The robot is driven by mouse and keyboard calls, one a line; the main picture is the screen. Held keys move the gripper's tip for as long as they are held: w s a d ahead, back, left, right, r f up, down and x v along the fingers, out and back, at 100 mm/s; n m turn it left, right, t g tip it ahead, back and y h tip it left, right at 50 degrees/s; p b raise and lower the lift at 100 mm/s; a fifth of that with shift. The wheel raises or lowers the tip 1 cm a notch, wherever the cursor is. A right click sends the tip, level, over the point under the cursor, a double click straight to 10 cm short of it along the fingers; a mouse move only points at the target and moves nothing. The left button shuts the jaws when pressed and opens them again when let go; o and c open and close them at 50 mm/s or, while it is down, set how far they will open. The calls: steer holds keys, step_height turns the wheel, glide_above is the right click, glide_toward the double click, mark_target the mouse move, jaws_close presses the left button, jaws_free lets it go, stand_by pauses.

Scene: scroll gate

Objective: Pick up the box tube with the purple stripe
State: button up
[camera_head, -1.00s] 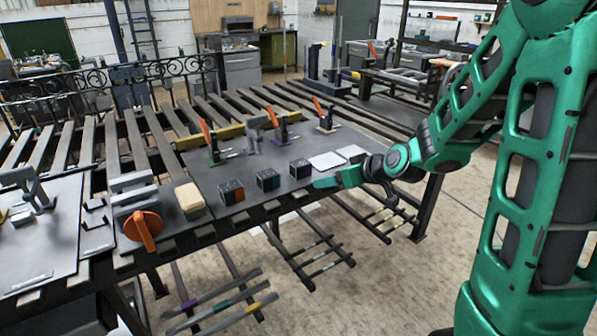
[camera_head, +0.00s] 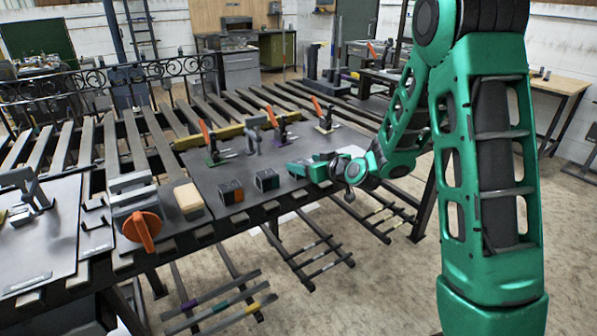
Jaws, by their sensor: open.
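The box tube with the purple stripe (camera_head: 212,294) is a dark, slim tube low in front of the table, at the lower left. Its purple band shows near its left end. It lies beside a tube with a green stripe (camera_head: 222,305) and one with a yellow stripe (camera_head: 246,308). My gripper (camera_head: 294,168) is green and open, over the front right of the dark plate on the table. It is well above and to the right of the purple-striped tube, apart from it. Nothing shows between its fingers, though they are small here.
More tubes lie on low racks under the table's front edge (camera_head: 322,258) and farther right (camera_head: 385,218). Dark cubes (camera_head: 231,192) (camera_head: 267,180), a tan block (camera_head: 189,199), an orange knob (camera_head: 143,230) and upright clamps (camera_head: 211,143) stand on the table. The floor at right is clear.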

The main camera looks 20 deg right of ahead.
mark_target(299, 162)
steer(key=x, duration=0.4)
steer(key=shift+f, duration=0.4)
steer(key=c, duration=1.3)
steer(key=shift+r, duration=0.2)
